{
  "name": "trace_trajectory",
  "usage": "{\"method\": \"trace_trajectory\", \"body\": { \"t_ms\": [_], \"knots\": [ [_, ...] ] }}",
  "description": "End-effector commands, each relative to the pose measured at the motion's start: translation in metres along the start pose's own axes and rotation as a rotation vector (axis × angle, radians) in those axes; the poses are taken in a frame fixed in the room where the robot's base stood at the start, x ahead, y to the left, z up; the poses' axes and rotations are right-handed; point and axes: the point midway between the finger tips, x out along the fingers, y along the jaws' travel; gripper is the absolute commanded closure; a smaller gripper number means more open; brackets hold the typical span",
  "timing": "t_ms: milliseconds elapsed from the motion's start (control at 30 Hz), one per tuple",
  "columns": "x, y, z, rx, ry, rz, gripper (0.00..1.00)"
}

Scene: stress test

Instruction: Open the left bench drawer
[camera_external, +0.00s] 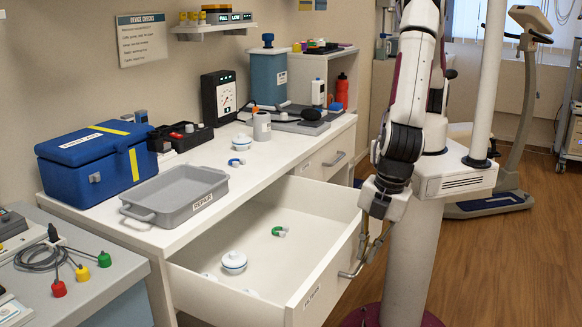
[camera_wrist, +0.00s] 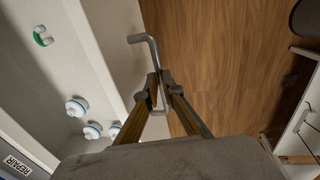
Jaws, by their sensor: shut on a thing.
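The left bench drawer (camera_external: 305,284) is pulled well out from the white bench in the external view. Inside it lie a white lidded jar (camera_external: 234,261) and a green-and-grey piece (camera_external: 280,231); more white round things show in part behind the front wall. The drawer's bar handle (camera_external: 352,273) is on its front panel. My gripper (camera_external: 370,245) is at this handle, and in the wrist view my gripper (camera_wrist: 160,90) has its two fingers shut on the handle (camera_wrist: 151,52). The drawer's inside (camera_wrist: 60,75) shows at the left of the wrist view.
A second, shut drawer (camera_external: 325,158) is farther along the bench. A grey tray (camera_external: 178,193) and a blue case (camera_external: 96,160) stand on the bench top. A side table (camera_external: 75,270) with cables is at lower left. Wooden floor (camera_external: 480,270) lies clear at the right.

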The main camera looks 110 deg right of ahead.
Motion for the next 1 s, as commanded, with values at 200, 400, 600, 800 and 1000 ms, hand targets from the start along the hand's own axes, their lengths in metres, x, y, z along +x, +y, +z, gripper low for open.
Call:
{"method": "trace_trajectory", "body": {
  "t_ms": [200,400,600,800,1000],
  "knots": [
    [0.001,0.000,0.001,0.000,-0.002,0.000,1.00],
    [0.001,0.000,0.000,0.000,-0.001,0.000,0.85],
    [0.000,0.000,0.000,0.000,0.000,0.000,0.85],
    [-0.005,0.001,0.000,0.000,0.000,0.000,0.85],
    [-0.020,0.000,-0.001,0.001,0.002,0.000,0.85]
  ]
}}
